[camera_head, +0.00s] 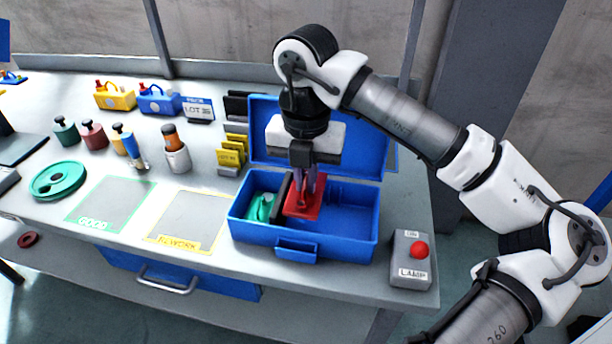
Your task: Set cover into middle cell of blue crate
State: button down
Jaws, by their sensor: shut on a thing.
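The blue crate (345,252) stands on the bench with its lid raised at the back. My gripper (304,188) points down over the crate, left of its centre, and is shut on a red part, apparently the cover (304,208). The cover is at the crate's opening, towards the middle. I cannot tell whether it touches the crate floor. Green parts (259,207) lie in the left cell. A dark upright piece (281,198) stands between them and the cover. The right part of the crate looks empty. My gripper hides some of the cover.
A green wheel (59,180), bottles and toolboxes are further left. The marked GOOD (110,203) and REWORK (187,219) areas are bare.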

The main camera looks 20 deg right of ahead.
jog(key=shift+f+b, duration=1.75)
jog(key=shift+f, duration=0.15)
jog(key=shift+f+b, duration=1.35)
jog(key=shift+f, duration=0.05)
jog(key=shift+f+b, duration=0.45)
jog(key=shift+b, duration=0.1)
jog(key=c, duration=1.5)
grip_release()
jog(key=shift+o, duration=0.3)
jog(key=o, duration=0.4)
jog(key=shift+c, duration=0.2)
